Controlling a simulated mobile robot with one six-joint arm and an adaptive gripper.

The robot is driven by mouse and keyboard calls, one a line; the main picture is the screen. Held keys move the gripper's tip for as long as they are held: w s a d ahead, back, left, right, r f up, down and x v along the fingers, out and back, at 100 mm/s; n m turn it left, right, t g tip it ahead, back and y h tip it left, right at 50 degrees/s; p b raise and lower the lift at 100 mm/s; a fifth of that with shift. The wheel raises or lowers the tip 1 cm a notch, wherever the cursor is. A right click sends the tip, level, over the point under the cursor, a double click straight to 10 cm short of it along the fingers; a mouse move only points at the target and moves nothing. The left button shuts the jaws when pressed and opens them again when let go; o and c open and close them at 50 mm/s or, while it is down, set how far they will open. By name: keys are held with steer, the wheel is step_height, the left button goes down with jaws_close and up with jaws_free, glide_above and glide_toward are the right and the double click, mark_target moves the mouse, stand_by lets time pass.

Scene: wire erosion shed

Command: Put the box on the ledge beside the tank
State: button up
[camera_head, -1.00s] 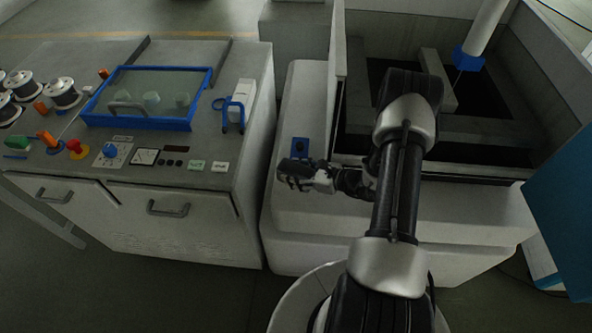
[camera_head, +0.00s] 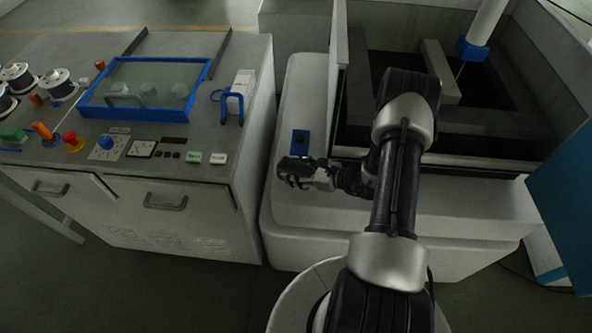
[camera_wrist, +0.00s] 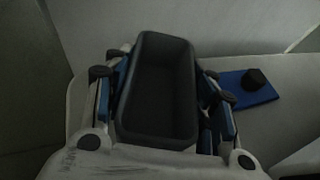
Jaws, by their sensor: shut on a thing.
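My gripper (camera_head: 303,172) is over the pale ledge (camera_head: 300,98) left of the tank (camera_head: 440,130). It is shut on a dark grey open-topped box (camera_wrist: 160,135), which lies between the blue-padded fingers in the wrist view. The box looks empty and roughly level. In the head view the box is hard to tell apart from the dark fingers. I cannot tell whether its base touches the ledge. The ledge also shows in the wrist view (camera_wrist: 270,125).
A blue plate with a black knob (camera_head: 300,143) is on the ledge just behind my gripper. A cabinet (camera_head: 195,140) with a blue-framed glass lid (camera_head: 148,95) stands to the left across a narrow gap. The tank wall rises on the right. The ledge behind the plate is clear.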

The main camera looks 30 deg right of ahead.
steer(key=shift+f+b, duration=0.3)
steer(key=shift+f, duration=0.05)
steer(key=o, duration=1.3)
steer(key=shift+s+d+r, duration=0.2)
steer(key=shift+s+d, duration=0.1)
steer(key=shift+s, duration=0.05)
steer(key=s+d, duration=0.2)
steer(key=s, duration=0.1)
steer(key=s+d, duration=0.2)
steer(key=s, duration=0.2)
steer(key=s+d, duration=0.2)
steer(key=s, duration=0.1)
steer(key=shift+s+d, duration=0.15)
steer(key=shift+d, duration=0.2)
steer(key=shift+r, duration=0.1)
